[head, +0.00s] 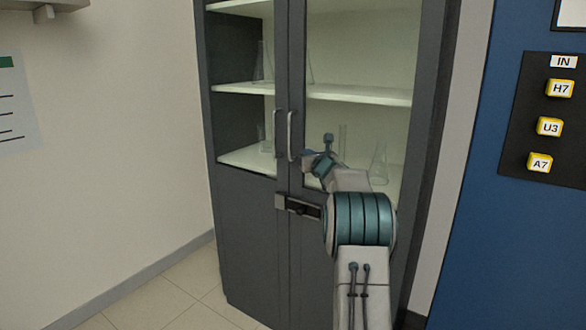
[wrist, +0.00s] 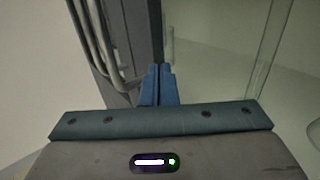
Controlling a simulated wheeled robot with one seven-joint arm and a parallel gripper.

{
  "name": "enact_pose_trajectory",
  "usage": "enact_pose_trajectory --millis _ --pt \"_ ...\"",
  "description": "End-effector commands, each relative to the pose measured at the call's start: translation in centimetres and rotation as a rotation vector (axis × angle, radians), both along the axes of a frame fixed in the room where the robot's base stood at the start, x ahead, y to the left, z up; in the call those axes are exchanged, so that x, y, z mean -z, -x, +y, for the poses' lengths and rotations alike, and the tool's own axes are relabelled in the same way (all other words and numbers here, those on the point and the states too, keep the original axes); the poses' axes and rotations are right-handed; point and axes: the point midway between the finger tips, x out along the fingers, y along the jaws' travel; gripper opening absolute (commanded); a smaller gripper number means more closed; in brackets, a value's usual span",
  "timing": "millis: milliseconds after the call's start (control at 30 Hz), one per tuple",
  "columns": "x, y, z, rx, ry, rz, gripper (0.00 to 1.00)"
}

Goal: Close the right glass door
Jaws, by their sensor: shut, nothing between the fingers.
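The right glass door (head: 360,60) belongs to a tall dark grey cabinet and has a thin grey vertical handle (head: 292,136) by its left edge. In the head view it looks shut or nearly shut; I cannot tell if a small gap remains. The left glass door (head: 240,60) stands beside it with its own handle (head: 279,130). My gripper (head: 309,157) is at the right door's left stile, just right of the handle. In the wrist view its blue fingers (wrist: 158,85) are together and empty, close to the dark frame; whether they touch it is unclear.
Glassware, including a flask (head: 379,163), stands on the cabinet's pale shelves (head: 360,94). A small latch (head: 301,208) shows below the handles. A blue panel with yellow labelled buttons (head: 550,127) is at right. Floor tiles (head: 165,303) are clear at lower left.

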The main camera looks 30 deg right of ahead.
Motion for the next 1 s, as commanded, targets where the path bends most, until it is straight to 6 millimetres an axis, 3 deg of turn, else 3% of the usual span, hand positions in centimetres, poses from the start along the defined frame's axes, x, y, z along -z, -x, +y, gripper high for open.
enact_pose_trajectory --millis 267,633,1000 --pt "0.9 1.0 3.6 -0.012 0.000 0.004 0.00" --pt "0.7 4.6 9.2 -0.008 -0.002 0.008 0.00" --pt "0.6 6.1 11.6 -0.006 -0.001 0.009 0.00"
